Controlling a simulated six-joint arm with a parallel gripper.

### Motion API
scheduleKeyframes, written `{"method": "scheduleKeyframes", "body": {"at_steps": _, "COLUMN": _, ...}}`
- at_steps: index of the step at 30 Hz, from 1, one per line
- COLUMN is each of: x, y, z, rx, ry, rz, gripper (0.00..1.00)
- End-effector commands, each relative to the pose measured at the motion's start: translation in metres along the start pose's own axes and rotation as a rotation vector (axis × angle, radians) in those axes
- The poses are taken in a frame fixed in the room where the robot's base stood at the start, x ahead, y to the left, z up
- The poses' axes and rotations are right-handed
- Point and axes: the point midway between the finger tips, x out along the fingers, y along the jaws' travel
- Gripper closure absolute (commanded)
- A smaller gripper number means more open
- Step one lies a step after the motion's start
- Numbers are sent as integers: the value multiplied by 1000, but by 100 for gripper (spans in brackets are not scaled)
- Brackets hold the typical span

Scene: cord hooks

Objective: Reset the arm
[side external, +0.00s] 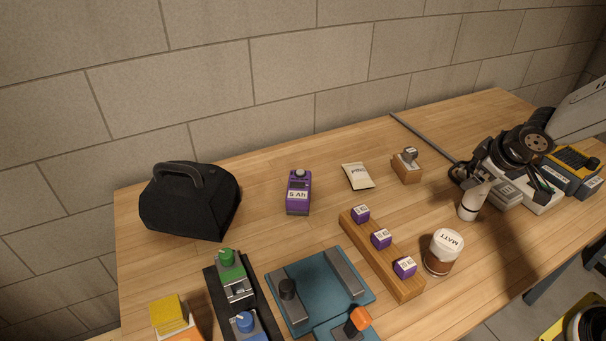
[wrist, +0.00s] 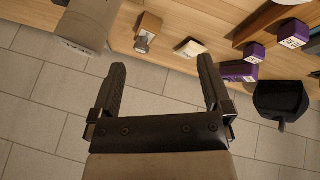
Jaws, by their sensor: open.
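My gripper (wrist: 161,62) shows in the wrist view with its two dark fingers spread wide. Nothing is between the fingers; the gap shows only the pale block wall behind. In the side external view my arm is folded at the right end of the wooden table (side external: 300,240), and its fingers are hard to make out there. The gripper appears clear of the small items near the middle of the table.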

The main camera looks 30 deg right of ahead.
Motion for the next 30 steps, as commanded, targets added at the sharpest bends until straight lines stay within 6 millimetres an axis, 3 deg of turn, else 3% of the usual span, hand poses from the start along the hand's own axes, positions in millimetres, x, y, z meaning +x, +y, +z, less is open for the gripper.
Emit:
{"method": "scheduleKeyframes", "body": {"at_steps": 9, "x": -10, "y": -62, "z": 24, "rx": 243, "ry": -154, "rz": -131, "gripper": 0}}
{"method": "scheduleKeyframes", "body": {"at_steps": 15, "x": -16, "y": -91, "z": 35, "rx": 337, "ry": -227, "rz": -196, "gripper": 0}}
{"method": "scheduleKeyframes", "body": {"at_steps": 30, "x": -18, "y": -100, "z": 40, "rx": 366, "ry": -251, "rz": -217, "gripper": 0}}
